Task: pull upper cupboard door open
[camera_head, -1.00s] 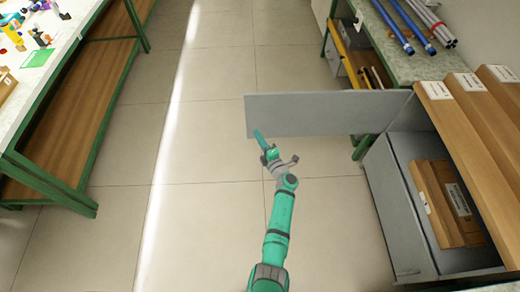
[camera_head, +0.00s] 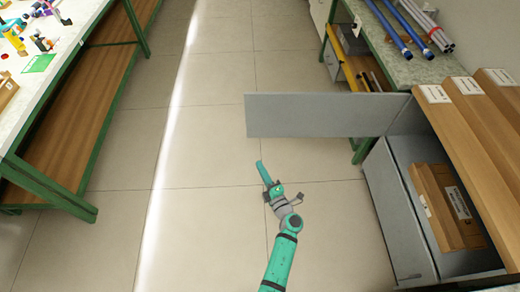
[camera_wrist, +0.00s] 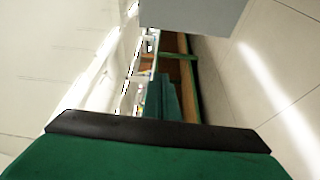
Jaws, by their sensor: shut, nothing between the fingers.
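The upper cupboard door (camera_head: 320,115) is a flat grey panel in the head view. It stands swung wide open, out to the left from the cupboard (camera_head: 402,200) at the right. My gripper (camera_head: 261,166) is shut and empty, over the floor just below the door's free left end, with a visible gap between them in the picture. In the wrist view a grey panel (camera_wrist: 195,14), likely the same door, shows at the top. The door's handle cannot be made out.
Inside the open cupboard lie brown boxes (camera_head: 440,205). A bench with blue and grey rods (camera_head: 392,28) stands at the back right. A green-framed table (camera_head: 50,90) stands at the left. The floor between is clear.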

